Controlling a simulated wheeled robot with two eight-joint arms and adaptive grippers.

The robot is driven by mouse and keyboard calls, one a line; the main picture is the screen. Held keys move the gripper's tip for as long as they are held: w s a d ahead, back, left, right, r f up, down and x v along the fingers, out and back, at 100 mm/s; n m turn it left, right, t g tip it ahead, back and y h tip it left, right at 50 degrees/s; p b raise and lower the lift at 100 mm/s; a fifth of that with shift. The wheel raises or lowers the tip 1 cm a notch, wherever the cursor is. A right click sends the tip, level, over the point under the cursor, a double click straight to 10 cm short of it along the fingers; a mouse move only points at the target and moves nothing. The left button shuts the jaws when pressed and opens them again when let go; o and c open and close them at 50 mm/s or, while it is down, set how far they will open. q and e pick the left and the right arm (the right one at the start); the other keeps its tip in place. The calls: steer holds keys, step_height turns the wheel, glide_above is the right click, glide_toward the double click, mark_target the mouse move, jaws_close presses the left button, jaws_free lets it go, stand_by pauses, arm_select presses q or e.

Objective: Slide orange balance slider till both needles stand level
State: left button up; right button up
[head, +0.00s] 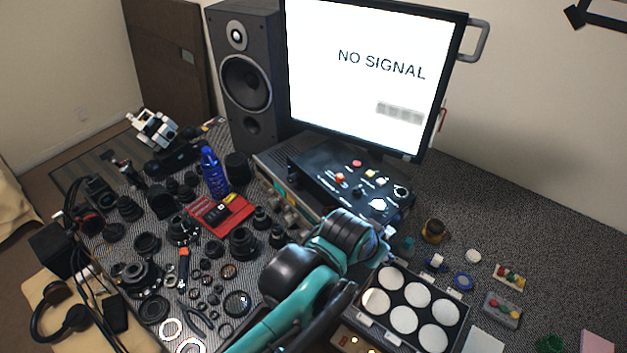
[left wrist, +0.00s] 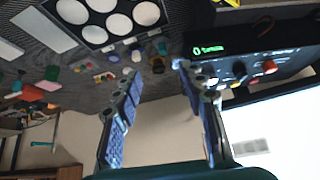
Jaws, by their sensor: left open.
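A black control panel (head: 325,165) with small red, orange and pale controls lies on a grey unit below the monitor. An orange-red control (head: 340,177) shows on it, but I cannot tell whether it is the balance slider. The panel also shows in the left wrist view (left wrist: 238,64), upside down, with a green-lit display (left wrist: 209,50). The needles are too small to make out. My left gripper (left wrist: 157,74) is open and empty, its blue-padded fingers apart near the panel's edge. In the head view my teal arm hides its fingertips. My right gripper is not in view.
A monitor (head: 365,75) reading NO SIGNAL stands behind the panel, beside a speaker (head: 246,85). Lens parts, a blue bottle (head: 214,172) and a red tray (head: 205,222) crowd the left. A case of white discs (head: 452,308) lies front right. The right table has free room.

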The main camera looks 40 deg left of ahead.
arm_select(q)
steer(key=w+a+r+g+p, duration=0.1)
steer(key=w+a+r+p, duration=0.1)
steer(key=w+a+r, duration=0.25)
steer(key=m+g+p, duration=0.1)
steer(key=p, duration=0.5)
glide_toward(338, 176)
steer(key=f, duration=0.1)
steer(key=shift+h, duration=0.3)
steer(key=b+x, duration=0.1)
steer(key=x, duration=0.7)
steer(key=shift+w+a+r+b, duration=0.1)
steer(key=shift+w+a+b, duration=0.05)
steer(key=shift+b, duration=0.25)
jaws_close()
